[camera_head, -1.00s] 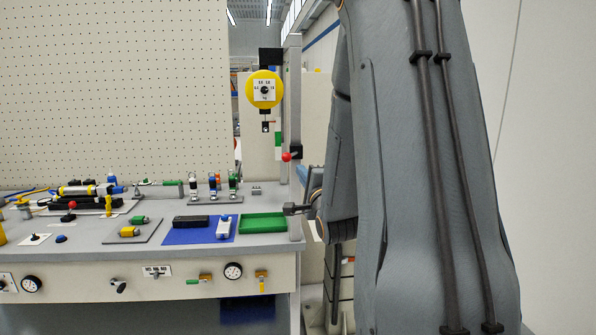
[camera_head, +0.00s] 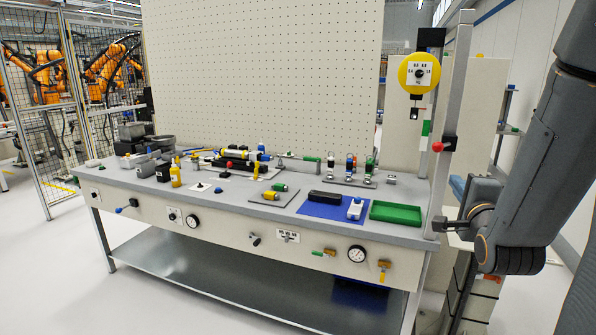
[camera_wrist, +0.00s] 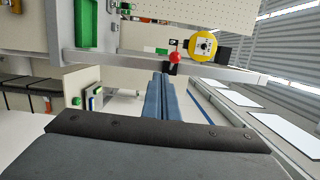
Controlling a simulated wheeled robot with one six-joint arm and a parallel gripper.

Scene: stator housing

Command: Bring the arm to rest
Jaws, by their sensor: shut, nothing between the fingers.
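My gripper (camera_head: 442,224) is at the right end of the workbench (camera_head: 230,203) in the head view, beside the bench's corner post and to the right of the green tray (camera_head: 396,212). It is small and dark there, shut, and holds nothing. My arm (camera_head: 545,165) comes down along the right side of the head view and bends at the wrist, off the bench. The wrist view shows a dark bar of my own wrist (camera_wrist: 155,132) across its lower part.
A blue mat (camera_head: 325,207) and several small parts lie on the bench. A pegboard (camera_head: 260,70) stands behind. Floor at left is clear.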

